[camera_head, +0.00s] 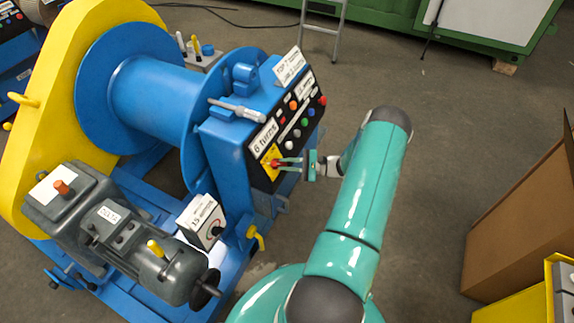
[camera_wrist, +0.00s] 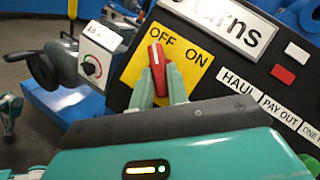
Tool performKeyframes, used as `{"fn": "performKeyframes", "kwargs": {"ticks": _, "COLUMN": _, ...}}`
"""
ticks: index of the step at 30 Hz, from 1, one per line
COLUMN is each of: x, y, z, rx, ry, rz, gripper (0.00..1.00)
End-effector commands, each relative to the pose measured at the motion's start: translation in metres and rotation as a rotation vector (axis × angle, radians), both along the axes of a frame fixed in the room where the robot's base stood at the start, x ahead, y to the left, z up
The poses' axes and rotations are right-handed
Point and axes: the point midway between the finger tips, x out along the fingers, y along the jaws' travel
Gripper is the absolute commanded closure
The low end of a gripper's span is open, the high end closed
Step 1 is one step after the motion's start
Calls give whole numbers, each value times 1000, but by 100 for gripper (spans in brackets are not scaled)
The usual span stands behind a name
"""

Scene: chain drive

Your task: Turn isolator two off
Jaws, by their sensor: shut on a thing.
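A red rotary knob (camera_wrist: 157,68) sits on a yellow plate (camera_wrist: 190,72) marked OFF and ON, on a black control panel. In the wrist view its upper end points up beside the word OFF, with ON further right. No label reading "isolator two" is legible. My gripper (camera_wrist: 161,80) is shut on the knob, one teal finger on each side. In the head view my gripper (camera_head: 282,163) reaches the panel's lower left corner from the right, and its fingers partly hide the knob (camera_head: 275,162).
The panel (camera_head: 300,112) has several coloured buttons close to my gripper. A white box with a dial (camera_head: 203,221) stands lower left, by a grey motor (camera_head: 165,262). A blue drum (camera_head: 150,95) is behind. A brown box (camera_head: 522,225) stands right; floor between is clear.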

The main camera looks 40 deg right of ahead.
Motion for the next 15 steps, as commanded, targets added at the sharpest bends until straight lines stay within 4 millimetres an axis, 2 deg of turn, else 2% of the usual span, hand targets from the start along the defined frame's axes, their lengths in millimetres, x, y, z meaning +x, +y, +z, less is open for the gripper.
{"fn": "performKeyframes", "kwargs": {"ticks": 15, "x": 1, "y": 0, "z": 0, "rx": -39, "ry": -14, "rz": 21, "gripper": 100}}
